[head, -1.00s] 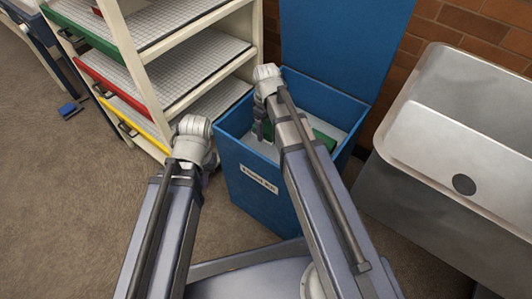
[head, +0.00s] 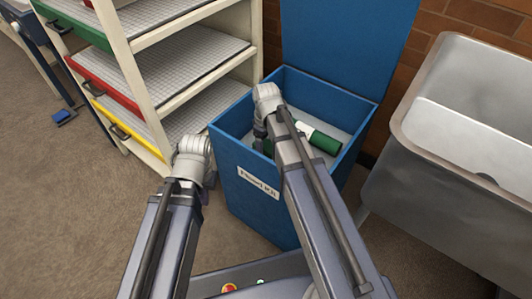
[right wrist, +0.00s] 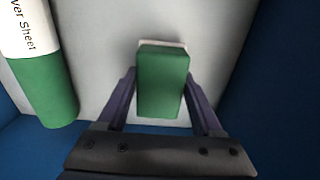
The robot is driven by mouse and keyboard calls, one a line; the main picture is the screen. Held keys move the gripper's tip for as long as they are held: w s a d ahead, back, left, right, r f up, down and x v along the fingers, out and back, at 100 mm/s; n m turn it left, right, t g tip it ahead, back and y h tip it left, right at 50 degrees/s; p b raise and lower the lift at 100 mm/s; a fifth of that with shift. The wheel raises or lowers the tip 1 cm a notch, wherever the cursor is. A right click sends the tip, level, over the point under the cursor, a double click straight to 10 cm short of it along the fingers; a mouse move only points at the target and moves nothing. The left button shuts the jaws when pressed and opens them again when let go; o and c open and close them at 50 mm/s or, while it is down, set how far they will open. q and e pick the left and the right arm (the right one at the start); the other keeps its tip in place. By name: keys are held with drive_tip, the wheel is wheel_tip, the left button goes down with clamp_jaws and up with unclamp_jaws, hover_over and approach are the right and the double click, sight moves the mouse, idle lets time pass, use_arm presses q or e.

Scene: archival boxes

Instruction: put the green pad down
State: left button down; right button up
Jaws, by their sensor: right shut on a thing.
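The green pad (right wrist: 162,82) is a small block with a pale far edge, between the two fingers of my right gripper (right wrist: 160,95) in the right wrist view. Below it is the pale floor of the open blue box (head: 232,160); I cannot tell whether the pad touches that floor. In the head view my right gripper (head: 260,135) reaches down inside the box, and my arm hides most of the pad. My left gripper (head: 206,190) hangs outside the box, left of it, mostly hidden behind its own wrist.
A green and white labelled roll (head: 320,138) lies in the box, also showing in the right wrist view (right wrist: 42,85). The box's lid (head: 345,45) stands open. A shelf unit (head: 150,80) is left, a metal sink (head: 470,120) right. A blue object (head: 64,116) lies on the floor.

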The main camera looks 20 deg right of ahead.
sight(266, 145)
drive_tip(key=shift+f, duration=0.6)
use_arm(q)
drive_tip(key=shift+f, duration=0.5)
use_arm(e)
drive_tip(key=shift+r, duration=0.15)
use_arm(q)
drive_tip(key=shift+f, duration=0.1)
use_arm(e)
drive_tip(key=o, duration=1.2)
wheel_tip(266, 145, up, 11)
drive_tip(key=p, duration=1.1)
use_arm(q)
wheel_tip(266, 145, up, 12)
drive_tip(key=p, duration=0.1)
use_arm(e)
drive_tip(key=shift+r, duration=0.5)
use_arm(q)
drive_tip(key=shift+a+r, duration=0.1)
drive_tip(key=shift+r, duration=0.1)
